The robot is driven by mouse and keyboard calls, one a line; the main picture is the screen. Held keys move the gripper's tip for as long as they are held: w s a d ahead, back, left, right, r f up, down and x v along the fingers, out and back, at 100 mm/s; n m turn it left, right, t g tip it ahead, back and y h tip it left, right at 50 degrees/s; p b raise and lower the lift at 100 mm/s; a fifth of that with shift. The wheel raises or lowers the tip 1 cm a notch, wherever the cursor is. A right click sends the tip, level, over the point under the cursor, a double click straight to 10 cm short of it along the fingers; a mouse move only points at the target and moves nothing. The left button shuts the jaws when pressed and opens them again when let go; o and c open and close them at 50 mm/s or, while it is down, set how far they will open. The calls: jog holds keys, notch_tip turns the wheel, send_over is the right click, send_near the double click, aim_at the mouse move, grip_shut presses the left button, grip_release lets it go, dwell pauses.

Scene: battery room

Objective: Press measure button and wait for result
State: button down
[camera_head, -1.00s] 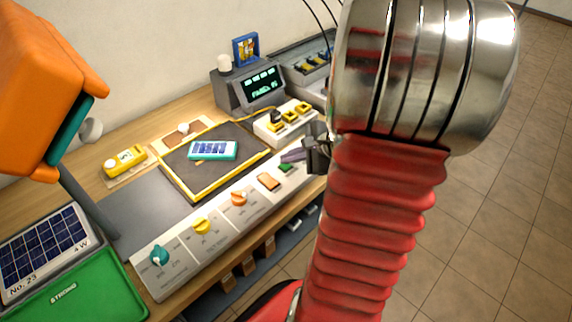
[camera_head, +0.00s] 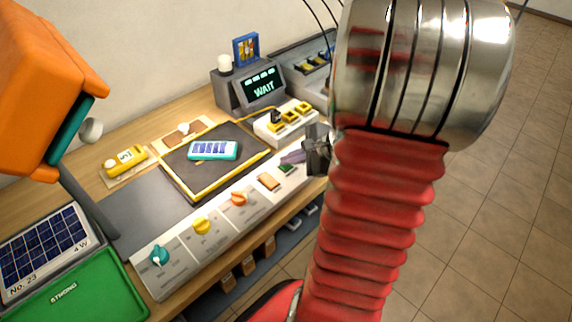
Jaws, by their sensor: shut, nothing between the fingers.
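A grey instrument with a dark screen (camera_head: 264,87) stands at the back of the bench. Its screen reads WAIT in green letters. The sloped white control panel (camera_head: 180,262) runs along the bench front with a teal knob (camera_head: 158,254), a yellow knob (camera_head: 202,225), an orange knob (camera_head: 239,199), a brown button (camera_head: 268,181) and a green button (camera_head: 286,169). I cannot read which one is marked measure.
A teal and white panel (camera_head: 213,150) lies on a yellow-edged dark mat (camera_head: 176,182). A yellow device (camera_head: 125,160) lies left of it. A white block with yellow plugs (camera_head: 287,122) stands behind my gripper. An orange object (camera_head: 45,90) fills the upper left.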

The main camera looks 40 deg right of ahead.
aim_at(289, 167)
jog(key=shift+r, duration=0.8)
notch_tip(289, 167, up, 5)
dwell(0.9)
dwell(0.7)
